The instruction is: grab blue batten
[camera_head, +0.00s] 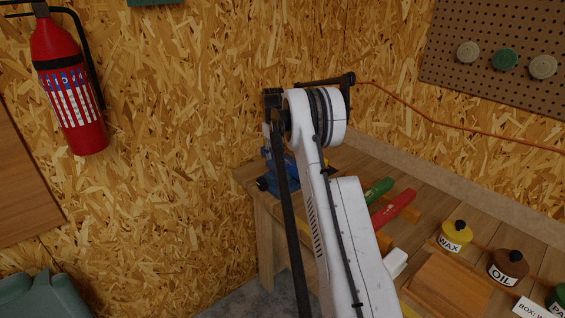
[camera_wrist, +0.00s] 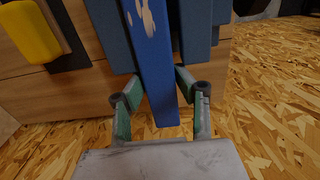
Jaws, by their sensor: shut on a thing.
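The blue batten (camera_wrist: 150,62) runs down the middle of the wrist view, with worn bare patches near its top. My gripper (camera_wrist: 160,88) is shut on it, with one green-padded finger at each side of its lower part. Darker blue pieces flank the batten higher up; they may be parts of the blue vise (camera_head: 266,184), which shows at the bench's far left corner in the head view. In the head view my arm hides the gripper, and I cannot make out the batten clearly.
A green batten (camera_head: 378,190) and a red batten (camera_head: 394,208) lie on the plank bench (camera_head: 415,188). A yellow wax tin (camera_head: 455,236), an oil tin (camera_head: 508,267) and a wooden board (camera_head: 447,285) are at right. A fire extinguisher (camera_head: 67,85) hangs on the wall.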

